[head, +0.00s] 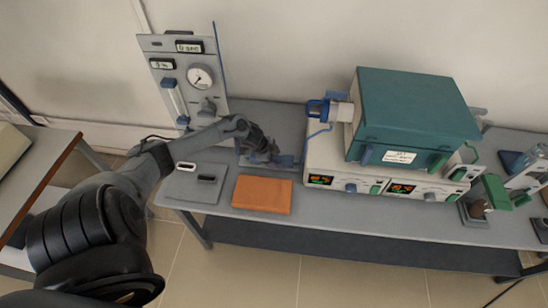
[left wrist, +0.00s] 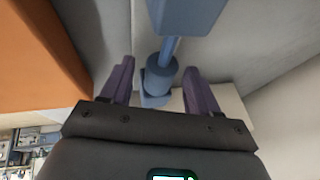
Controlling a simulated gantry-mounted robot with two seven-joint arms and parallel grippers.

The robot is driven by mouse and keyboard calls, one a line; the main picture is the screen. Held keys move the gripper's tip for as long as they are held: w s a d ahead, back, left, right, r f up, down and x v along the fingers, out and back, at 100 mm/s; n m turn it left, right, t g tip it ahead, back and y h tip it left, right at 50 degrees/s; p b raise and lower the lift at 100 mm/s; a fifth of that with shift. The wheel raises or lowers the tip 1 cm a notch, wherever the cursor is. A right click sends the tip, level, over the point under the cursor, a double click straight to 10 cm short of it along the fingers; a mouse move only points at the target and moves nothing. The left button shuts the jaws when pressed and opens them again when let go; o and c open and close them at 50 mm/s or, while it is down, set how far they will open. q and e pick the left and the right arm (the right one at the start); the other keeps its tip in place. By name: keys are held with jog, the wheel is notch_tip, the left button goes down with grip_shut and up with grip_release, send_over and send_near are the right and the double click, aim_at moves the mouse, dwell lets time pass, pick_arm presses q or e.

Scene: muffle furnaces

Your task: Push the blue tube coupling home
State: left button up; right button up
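The blue tube coupling shows in the left wrist view as a short blue cylinder (left wrist: 160,78) with a thin rod running to a larger blue block (left wrist: 185,16). In the head view, small blue fittings (head: 286,160) sit on the bench left of the furnace, partly hidden by my gripper. My left gripper (head: 263,153) is low over the bench there. In the left wrist view its two purple fingers (left wrist: 159,66) are open, one on each side of the blue cylinder, with gaps visible on both sides. Whether it touches anything is unclear. My right gripper is not in view.
An orange pad (head: 262,194) and a grey plate (head: 190,190) with small devices lie near the bench front. A teal furnace (head: 415,110) stands on a white control base right of the gripper. A grey gauge panel (head: 178,75) stands behind the arm.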

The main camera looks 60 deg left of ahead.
pick_arm(q)
jog(key=shift+s+a, duration=0.1)
jog(key=p+v, duration=0.3)
jog(key=v, duration=0.7)
jog(key=shift+r, duration=0.4)
jog(key=shift+s, duration=0.15)
